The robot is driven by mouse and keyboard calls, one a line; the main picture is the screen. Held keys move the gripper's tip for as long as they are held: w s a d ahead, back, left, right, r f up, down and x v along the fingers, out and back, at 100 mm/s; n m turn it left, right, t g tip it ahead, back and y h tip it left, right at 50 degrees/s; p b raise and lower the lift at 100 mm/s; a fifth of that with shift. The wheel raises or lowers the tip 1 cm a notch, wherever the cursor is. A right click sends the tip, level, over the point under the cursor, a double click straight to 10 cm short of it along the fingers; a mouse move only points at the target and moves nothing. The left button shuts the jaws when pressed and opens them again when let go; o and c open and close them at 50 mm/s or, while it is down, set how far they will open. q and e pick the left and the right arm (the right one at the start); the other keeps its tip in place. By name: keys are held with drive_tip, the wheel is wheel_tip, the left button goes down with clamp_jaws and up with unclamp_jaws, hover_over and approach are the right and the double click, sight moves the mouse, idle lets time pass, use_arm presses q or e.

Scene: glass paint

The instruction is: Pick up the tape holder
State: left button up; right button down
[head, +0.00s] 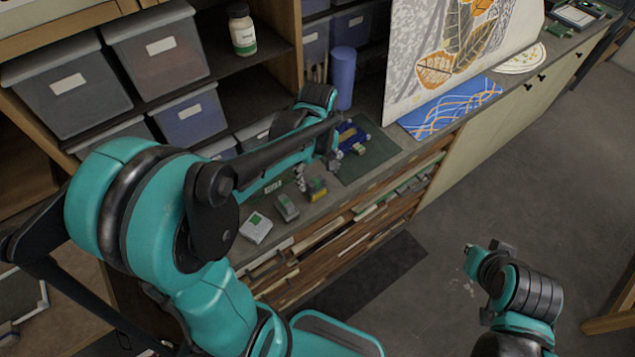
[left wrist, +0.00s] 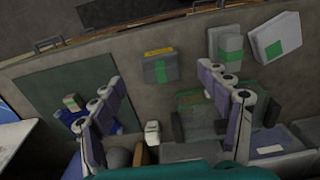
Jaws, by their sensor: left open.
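My left gripper (head: 318,170) reaches over the counter from the left, fingers pointing down. In the left wrist view its two grey-purple fingers (left wrist: 165,95) are wide apart with nothing held. I cannot tell for sure which item is the tape holder. A blue item with yellow parts (head: 352,137) lies on the dark green mat; it shows partly behind one finger in the wrist view (left wrist: 72,103). A see-through green box (left wrist: 198,107) lies by the other finger, partly hidden by it. A grey box with yellow and green marks (head: 317,189) stands near the fingers, also in the wrist view (left wrist: 160,68).
A grey-green box (head: 286,208) and a white box with a green label (head: 256,228) lie near the counter's front edge. A blue cylinder (head: 342,78) stands at the back. A large leaf-pattern panel (head: 440,50) stands at the right. Shelves with bins (head: 155,48) rise behind.

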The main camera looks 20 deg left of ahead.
sight(316, 181)
use_arm(q)
drive_tip(key=f, duration=0.3)
drive_tip(key=f+b, duration=0.1)
drive_tip(key=f, duration=0.1)
drive_tip(key=shift+w+a, duration=0.3)
drive_tip(key=shift+a, duration=0.1)
drive_tip(key=shift+f, duration=0.45)
drive_tip(key=shift+s, duration=0.1)
drive_tip(key=c, duration=1.4)
drive_tip(key=shift+c, duration=0.2)
drive_tip(key=shift+r, duration=0.15)
